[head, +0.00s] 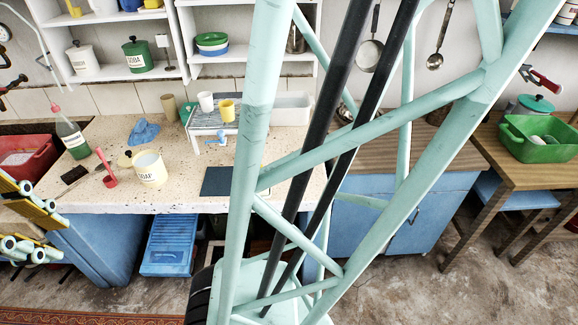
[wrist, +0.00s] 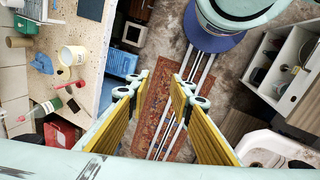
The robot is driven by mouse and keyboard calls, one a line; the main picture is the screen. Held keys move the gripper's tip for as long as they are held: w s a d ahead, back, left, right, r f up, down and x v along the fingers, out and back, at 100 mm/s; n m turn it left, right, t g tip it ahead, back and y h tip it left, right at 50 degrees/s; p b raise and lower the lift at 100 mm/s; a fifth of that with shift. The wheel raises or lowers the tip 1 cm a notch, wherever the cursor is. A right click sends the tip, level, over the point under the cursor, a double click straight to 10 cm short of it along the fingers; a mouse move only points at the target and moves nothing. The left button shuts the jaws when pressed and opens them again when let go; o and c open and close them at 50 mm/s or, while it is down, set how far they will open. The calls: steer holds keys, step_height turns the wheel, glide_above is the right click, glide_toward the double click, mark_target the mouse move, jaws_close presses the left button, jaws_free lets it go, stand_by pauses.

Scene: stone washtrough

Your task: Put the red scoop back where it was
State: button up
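The red scoop (head: 110,181) is on the speckled stone counter, left of a cream labelled pot (head: 149,169) and near the front edge. In the wrist view the red scoop (wrist: 80,84) is small, near the counter's edge at left. My gripper (head: 45,228) shows at the left edge of the head view, in front of the counter and apart from the scoop. In the wrist view my gripper (wrist: 160,92) has its two yellow-padded fingers wide apart with nothing between them; floor and rug show beyond.
A green bottle (head: 72,138), a dark brush (head: 74,174) and a red basin (head: 27,157) are close to the scoop. A blue cloth (head: 143,132) and small rack (head: 215,117) are behind. My pale-green frame hides the counter's right part.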

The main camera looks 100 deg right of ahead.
steer(key=s+a+r+m+t+y, duration=0.1)
steer(key=s+a+r+t+y, duration=0.1)
steer(key=a, duration=0.8)
steer(key=shift+s+a+r+t+y, duration=0.25)
steer(key=shift+r+t+y, duration=0.25)
steer(key=shift+r+t, duration=0.45)
steer(key=shift+w+f, duration=0.1)
steer(key=shift+w, duration=0.05)
